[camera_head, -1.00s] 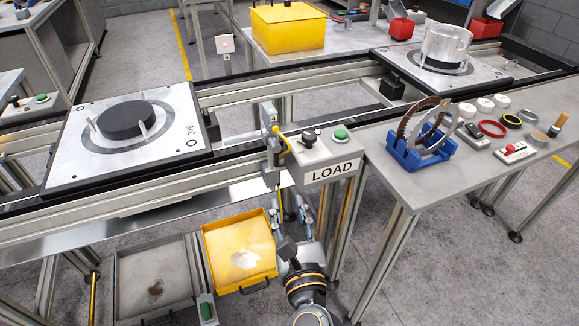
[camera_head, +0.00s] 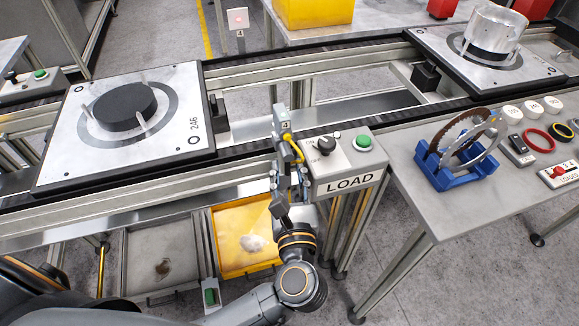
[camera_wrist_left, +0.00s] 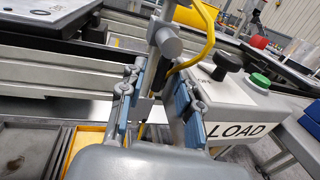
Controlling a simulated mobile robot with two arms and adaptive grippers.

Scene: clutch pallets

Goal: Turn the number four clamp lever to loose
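My left gripper (camera_head: 289,180) is just below and in front of the fixture. In the left wrist view its blue-padded fingers (camera_wrist_left: 157,108) stand apart, with the rod seen between them, contact unclear. My right gripper is out of view.
The LOAD box (camera_head: 345,182) with a black ON/OFF knob and green button (camera_head: 363,142) sits close right. A yellow bin (camera_head: 228,228) is below. A pallet (camera_head: 180,78) with a black disc lies left. The right table holds a blue stand (camera_head: 452,176).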

